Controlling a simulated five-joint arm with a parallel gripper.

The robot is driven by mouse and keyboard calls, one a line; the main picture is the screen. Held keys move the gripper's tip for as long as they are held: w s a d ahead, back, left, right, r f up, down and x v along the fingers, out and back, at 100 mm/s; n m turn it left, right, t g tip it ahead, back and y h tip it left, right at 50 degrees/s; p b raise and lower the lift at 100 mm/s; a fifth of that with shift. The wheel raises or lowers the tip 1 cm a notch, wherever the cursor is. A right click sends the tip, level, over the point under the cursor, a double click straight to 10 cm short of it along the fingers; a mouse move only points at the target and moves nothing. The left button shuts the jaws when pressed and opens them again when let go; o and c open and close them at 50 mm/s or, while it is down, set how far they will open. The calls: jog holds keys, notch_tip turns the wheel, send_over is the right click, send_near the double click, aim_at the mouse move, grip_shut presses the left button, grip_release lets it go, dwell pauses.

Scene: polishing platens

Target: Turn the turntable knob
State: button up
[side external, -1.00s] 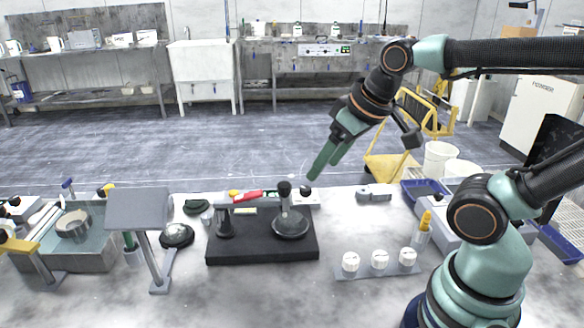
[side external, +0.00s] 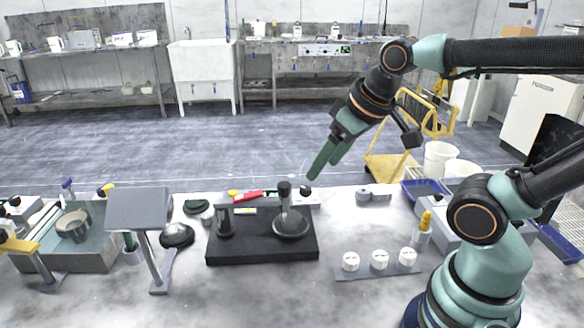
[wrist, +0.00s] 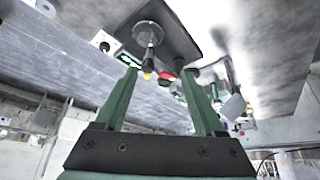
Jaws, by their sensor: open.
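A black base plate (side external: 262,252) lies on the bench and carries a round grey disc (side external: 291,228) with an upright black post and knob (side external: 285,188). Behind it is a low light control box with a small black knob (side external: 305,190). I cannot tell which knob is the turntable's. My gripper (side external: 318,170) is open and empty, pointing down-left above the box and apart from both knobs. In the wrist view, the disc (wrist: 148,34) and the control box knob (wrist: 104,46) show beyond my spread green fingers (wrist: 158,74).
A grey stand (side external: 138,210) and a metal basin (side external: 90,255) are at left. A rack with white-capped pots (side external: 379,260) sits front right. Blue trays (side external: 425,188) stand at right. The front bench is mostly clear.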

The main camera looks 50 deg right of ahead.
jog(key=shift+w, duration=0.1)
jog(key=m+g, duration=0.6)
jog(key=m, duration=1.8)
send_over(306, 188)
notch_tip(306, 188, down, 11)
notch_tip(306, 188, down, 12)
jog(key=shift+a+r, duration=0.15)
jog(key=shift+r, duration=0.1)
grip_shut()
